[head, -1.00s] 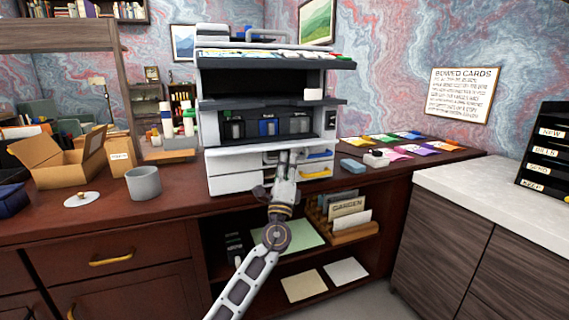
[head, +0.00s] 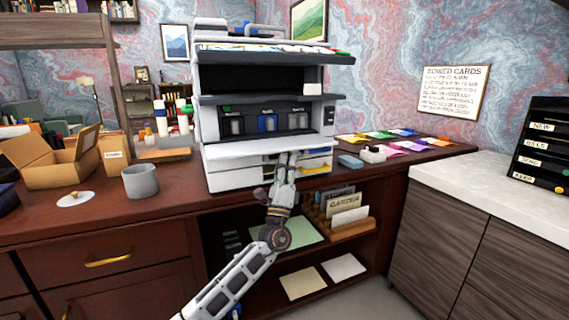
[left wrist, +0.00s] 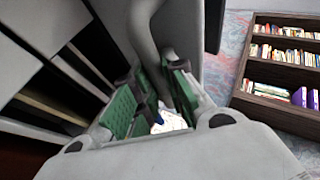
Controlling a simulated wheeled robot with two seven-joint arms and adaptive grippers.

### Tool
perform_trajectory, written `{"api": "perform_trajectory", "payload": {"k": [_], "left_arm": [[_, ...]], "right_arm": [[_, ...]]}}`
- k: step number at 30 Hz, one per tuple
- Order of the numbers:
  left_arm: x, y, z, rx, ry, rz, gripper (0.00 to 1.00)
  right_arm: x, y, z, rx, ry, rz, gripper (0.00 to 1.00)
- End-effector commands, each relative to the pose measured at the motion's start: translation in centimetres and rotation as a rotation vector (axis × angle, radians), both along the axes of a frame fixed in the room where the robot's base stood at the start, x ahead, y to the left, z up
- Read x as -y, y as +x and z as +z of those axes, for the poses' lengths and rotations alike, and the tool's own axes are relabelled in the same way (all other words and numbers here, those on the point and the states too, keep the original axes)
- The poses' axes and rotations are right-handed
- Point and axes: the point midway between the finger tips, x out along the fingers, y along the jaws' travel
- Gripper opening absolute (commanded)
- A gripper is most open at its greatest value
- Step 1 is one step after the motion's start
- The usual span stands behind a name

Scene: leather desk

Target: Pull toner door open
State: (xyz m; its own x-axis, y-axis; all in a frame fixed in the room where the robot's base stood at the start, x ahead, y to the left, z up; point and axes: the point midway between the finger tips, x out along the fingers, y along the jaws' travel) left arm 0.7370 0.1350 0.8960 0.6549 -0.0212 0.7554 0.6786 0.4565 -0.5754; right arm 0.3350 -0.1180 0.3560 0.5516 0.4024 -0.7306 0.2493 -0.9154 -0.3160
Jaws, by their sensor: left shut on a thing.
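The printer (head: 208,125) stands on the desk in the head view. Its toner bay shows cartridges (head: 267,124) side by side behind an open front. The white toner door (head: 235,149) lies folded down below the bay, its upper face showing. My left gripper (head: 288,162) is at the door's front edge, right of its middle, and covers part of it. In the left wrist view my left gripper (left wrist: 155,92) has green pads shut on a grey bar, seemingly the door's handle (left wrist: 145,40). The exact contact is partly hidden. My right gripper is not in view.
A grey cup (head: 141,181) and an open cardboard box (head: 55,165) stand left of the printer. A blue block (head: 350,161) and coloured cards (head: 395,146) lie to the right. Open shelves with folders (head: 343,208) are below the desk top. A pale counter (head: 490,185) is at right.

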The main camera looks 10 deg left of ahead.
Motion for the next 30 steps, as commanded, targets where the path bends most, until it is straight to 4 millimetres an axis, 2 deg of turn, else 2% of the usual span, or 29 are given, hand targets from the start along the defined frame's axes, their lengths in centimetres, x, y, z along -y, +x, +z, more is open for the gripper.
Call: {"api": "perform_trajectory", "payload": {"k": [1, 16, 17, 21, 30], "left_arm": [[-0.88, 0.44, -0.02, 0.001, -0.002, 0.015, 0.0], [-0.77, 0.56, -0.4, 0.003, 0.003, 0.013, 0.0], [-0.77, 0.56, -0.41, 0.002, 0.003, 0.013, 0.16], [-0.71, 0.52, -0.45, 0.003, 0.004, 0.013, 0.34], [-0.37, 0.37, -0.4, 0.004, 0.005, 0.008, 0.35]], "right_arm": [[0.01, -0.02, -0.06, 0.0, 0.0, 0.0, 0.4], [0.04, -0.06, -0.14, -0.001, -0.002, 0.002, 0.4], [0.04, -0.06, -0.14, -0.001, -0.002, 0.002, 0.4], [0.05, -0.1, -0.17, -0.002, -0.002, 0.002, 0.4], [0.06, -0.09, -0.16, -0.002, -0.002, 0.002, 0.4]]}}
